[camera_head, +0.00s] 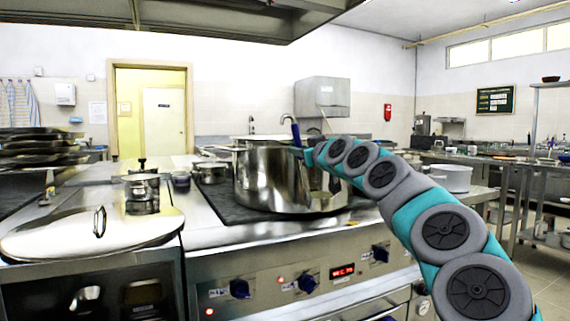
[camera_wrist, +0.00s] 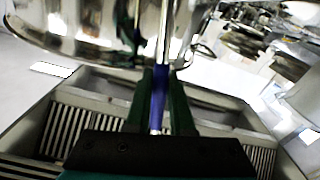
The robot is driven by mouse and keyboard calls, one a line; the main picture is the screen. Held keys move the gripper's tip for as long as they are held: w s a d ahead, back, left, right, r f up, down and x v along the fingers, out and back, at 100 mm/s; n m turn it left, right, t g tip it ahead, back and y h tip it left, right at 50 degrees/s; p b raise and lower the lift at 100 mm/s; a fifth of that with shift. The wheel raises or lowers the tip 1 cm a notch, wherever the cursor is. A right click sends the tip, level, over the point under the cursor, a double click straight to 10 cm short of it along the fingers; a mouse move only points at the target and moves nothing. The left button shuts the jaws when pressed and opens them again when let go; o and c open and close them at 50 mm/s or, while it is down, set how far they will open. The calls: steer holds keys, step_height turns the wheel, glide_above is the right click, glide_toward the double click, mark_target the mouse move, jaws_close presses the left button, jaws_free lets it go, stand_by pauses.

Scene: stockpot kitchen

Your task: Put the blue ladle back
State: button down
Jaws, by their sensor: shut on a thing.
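The blue ladle shows in the head view as a blue handle (camera_head: 296,134) with a hooked end, upright at the large steel stockpot (camera_head: 270,182). In the wrist view its blue handle (camera_wrist: 158,98) runs between my two dark green fingers, with a bare steel shaft beyond. My gripper (camera_wrist: 161,92) is shut on this handle. In the head view my teal and grey arm reaches from the lower right to the pot's rim. The ladle's bowl is hidden, and I cannot tell whether it is inside the pot.
The stockpot stands on a dark cooktop above a front panel with blue knobs. A wide lid (camera_head: 92,232) lies to the left, with a small pot (camera_head: 142,187) behind it. A low pot (camera_head: 210,172) stands beside the stockpot. A pale pot (camera_head: 450,178) is at the right.

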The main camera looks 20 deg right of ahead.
steer(key=shift+w+a+f+p, duration=0.2)
steer(key=shift+w+a+f, duration=0.55)
steer(key=shift+f, duration=0.25)
steer(key=shift+w+a+f+p, duration=0.2)
steer(key=shift+w+a+f, duration=0.45)
steer(key=shift+f, duration=0.45)
steer(key=c, duration=0.8)
jaws_free()
steer(key=s+b, duration=0.2)
steer(key=s, duration=1)
steer(key=shift+d, duration=0.2)
steer(key=shift+a+f, duration=0.1)
